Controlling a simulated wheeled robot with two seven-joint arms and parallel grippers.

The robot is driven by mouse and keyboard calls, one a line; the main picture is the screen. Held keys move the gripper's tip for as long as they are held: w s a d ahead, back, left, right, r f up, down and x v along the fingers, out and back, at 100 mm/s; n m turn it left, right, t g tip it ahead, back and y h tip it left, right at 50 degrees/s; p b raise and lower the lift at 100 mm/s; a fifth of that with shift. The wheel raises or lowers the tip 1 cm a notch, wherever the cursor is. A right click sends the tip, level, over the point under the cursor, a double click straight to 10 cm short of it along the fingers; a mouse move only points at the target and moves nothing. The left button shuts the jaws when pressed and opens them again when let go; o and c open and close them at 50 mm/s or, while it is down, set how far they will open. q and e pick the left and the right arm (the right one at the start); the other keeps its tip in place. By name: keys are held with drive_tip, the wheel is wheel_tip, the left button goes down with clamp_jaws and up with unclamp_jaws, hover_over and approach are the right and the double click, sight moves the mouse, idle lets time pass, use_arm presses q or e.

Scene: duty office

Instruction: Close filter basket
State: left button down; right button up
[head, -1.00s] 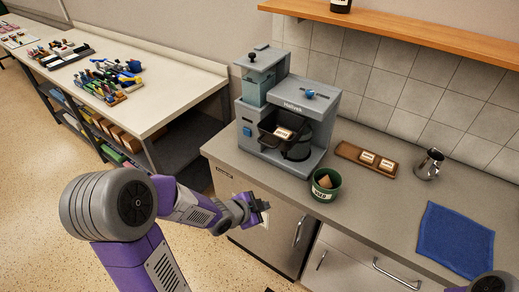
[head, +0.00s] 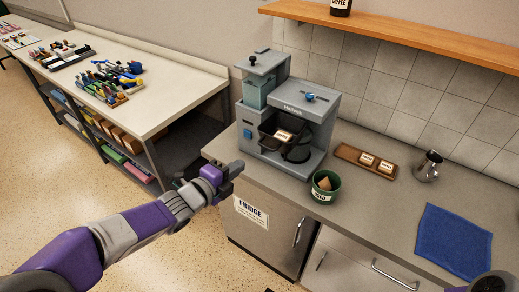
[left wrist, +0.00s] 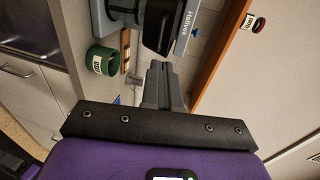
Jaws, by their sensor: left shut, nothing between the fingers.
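The grey coffee machine (head: 300,105) stands on the counter against the tiled wall. Its black filter basket (head: 268,130) sticks out at the front left, swung open, with a pale labelled packet (head: 284,135) in it. My left gripper (head: 235,168) is at the counter's left front edge, left of and in front of the machine, apart from the basket.
A green cup (head: 326,187) stands on the counter (head: 372,215) in front of the machine. A wooden tray (head: 347,153) with two packets, a metal pitcher (head: 428,167) and a blue cloth (head: 454,241) lie to the right. A shelf (head: 400,33) runs above.

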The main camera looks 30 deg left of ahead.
use_arm(q)
drive_tip(key=x, duration=1.1)
drive_tip(key=shift+b, duration=0.45)
use_arm(e)
drive_tip(key=shift+f, duration=0.55)
